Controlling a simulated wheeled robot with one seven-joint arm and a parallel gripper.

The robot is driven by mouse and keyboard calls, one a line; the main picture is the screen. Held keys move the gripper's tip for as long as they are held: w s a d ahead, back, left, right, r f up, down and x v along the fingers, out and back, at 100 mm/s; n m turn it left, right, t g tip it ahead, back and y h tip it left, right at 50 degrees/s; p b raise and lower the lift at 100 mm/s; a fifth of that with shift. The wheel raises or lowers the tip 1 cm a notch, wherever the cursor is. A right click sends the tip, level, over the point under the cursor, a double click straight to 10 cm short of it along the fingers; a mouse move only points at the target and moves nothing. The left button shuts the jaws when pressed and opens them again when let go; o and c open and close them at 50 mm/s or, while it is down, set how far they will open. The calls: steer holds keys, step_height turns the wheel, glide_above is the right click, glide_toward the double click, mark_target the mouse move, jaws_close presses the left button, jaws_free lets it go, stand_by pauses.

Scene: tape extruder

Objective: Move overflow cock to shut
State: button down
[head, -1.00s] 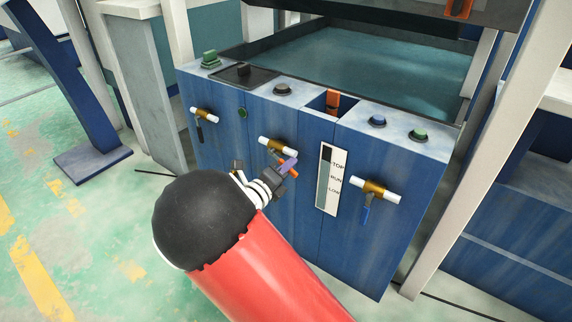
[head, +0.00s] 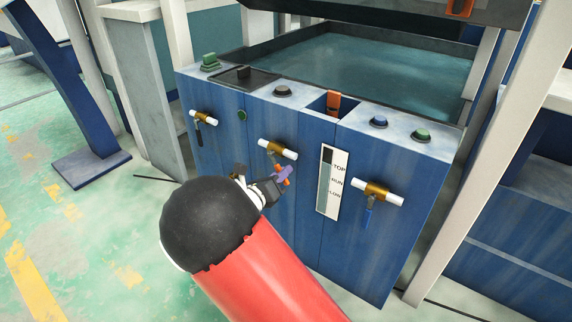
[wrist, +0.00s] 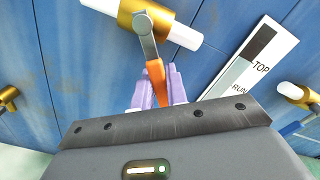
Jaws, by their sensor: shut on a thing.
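The middle cock (head: 277,149) is a white pipe with a brass body on the front of the blue machine. It has a grey lever with an orange grip, and no label on it is readable. In the wrist view the brass body (wrist: 138,15) is at the top, and the orange grip (wrist: 155,72) points down from the grey lever. My gripper (head: 281,174) is below this cock, its lilac fingers (wrist: 158,86) shut on the orange grip. The lever points mostly down, slightly to the right in the head view. The fingers partly hide the grip's end.
A black-levered cock (head: 203,118) is on the left, and a blue-levered cock (head: 377,192) on the right. A level scale (head: 332,181) is fixed close to the right of my gripper. Buttons line the top edge, below an open water tank (head: 375,75).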

steer(key=m, duration=0.1)
steer(key=w+a+f+m, duration=0.1)
steer(key=m, duration=0.1)
steer(key=shift+a+m, duration=0.2)
steer(key=shift+m, duration=0.1)
steer(key=m, duration=0.1)
steer(key=w+a+m, duration=0.1)
steer(key=m, duration=0.1)
steer(key=shift+a, duration=0.1)
steer(key=c, duration=1.3)
jaws_free()
steer(key=shift+s, duration=0.1)
steer(key=shift+p+v, duration=1.15)
steer(key=shift+v, duration=2.8)
